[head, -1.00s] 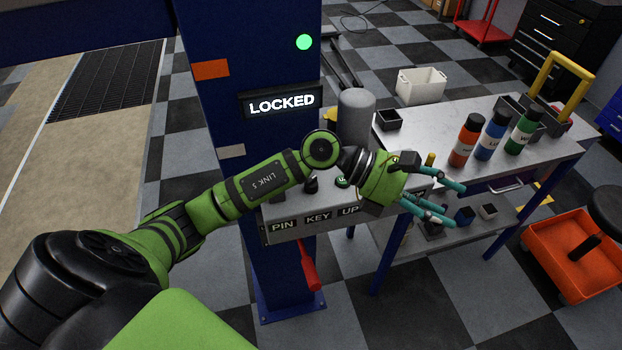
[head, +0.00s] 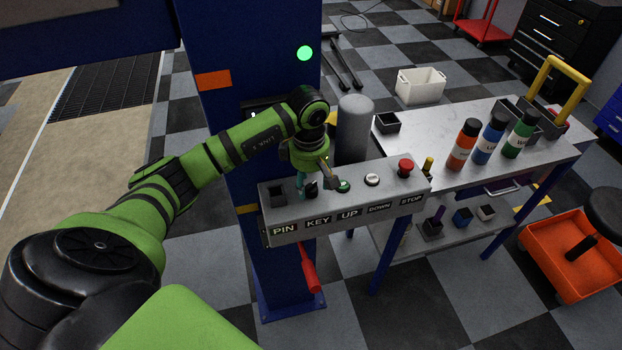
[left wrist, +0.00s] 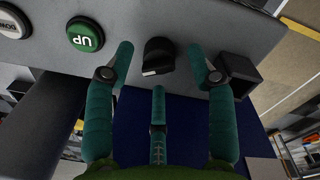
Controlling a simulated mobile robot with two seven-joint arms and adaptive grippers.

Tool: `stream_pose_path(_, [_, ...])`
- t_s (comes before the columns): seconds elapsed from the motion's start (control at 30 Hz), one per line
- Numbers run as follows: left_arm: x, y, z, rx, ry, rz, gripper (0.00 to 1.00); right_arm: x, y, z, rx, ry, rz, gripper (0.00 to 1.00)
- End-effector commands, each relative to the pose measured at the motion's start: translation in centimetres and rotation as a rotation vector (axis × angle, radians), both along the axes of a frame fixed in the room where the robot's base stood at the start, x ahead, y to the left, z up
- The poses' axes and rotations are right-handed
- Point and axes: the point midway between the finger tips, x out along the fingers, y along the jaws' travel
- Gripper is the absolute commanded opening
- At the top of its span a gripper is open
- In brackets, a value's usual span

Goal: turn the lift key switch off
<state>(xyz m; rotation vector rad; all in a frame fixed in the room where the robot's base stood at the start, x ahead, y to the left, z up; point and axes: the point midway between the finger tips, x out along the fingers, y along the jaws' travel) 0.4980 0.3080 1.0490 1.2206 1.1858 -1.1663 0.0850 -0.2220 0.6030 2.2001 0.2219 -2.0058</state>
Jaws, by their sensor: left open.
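The lift key switch is a small black knob (head: 312,190) on the sloped grey control box (head: 290,232), above the KEY label. My left gripper (head: 316,180) is open just above the knob, pointing down at the box. In the left wrist view the knob (left wrist: 158,54) sits between the two spread teal fingertips, with gaps on both sides. The third finger is below it. A pale mark shows on the knob's lower edge there. The fingers do not appear to touch the knob. My right gripper is out of view.
Beside the knob are the green UP button (head: 343,186), the white DOWN button (head: 372,180), the red STOP button (head: 405,167) and the black PIN socket (head: 277,194). The blue post (head: 215,80) stands behind. A bench (head: 420,150) with bottles is to the right.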

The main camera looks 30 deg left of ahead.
Motion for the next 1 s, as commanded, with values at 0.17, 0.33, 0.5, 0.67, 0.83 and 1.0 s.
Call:
stream_pose_path(0.17, [0.0,-0.1,-1.3,-0.002,0.0,0.0,0.56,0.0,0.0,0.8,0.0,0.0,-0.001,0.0])
stream_pose_path(0.33, [0.1,-0.1,-1.7,-0.002,-0.002,-0.001,0.56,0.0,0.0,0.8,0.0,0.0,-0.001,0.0])
stream_pose_path(0.5, [0.1,-0.1,-1.6,-0.002,-0.002,-0.001,0.32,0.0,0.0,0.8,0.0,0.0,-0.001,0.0])
stream_pose_path(0.67, [0.1,0.0,-1.6,-0.002,-0.001,0.0,0.0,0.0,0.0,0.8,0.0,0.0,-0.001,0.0])
stream_pose_path(0.83, [0.1,0.0,-1.7,-0.001,-0.001,0.004,0.0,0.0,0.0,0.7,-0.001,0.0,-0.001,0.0])
stream_pose_path(1.0, [0.1,0.0,-1.8,0.0,-0.001,0.038,0.0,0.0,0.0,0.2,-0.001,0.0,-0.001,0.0])
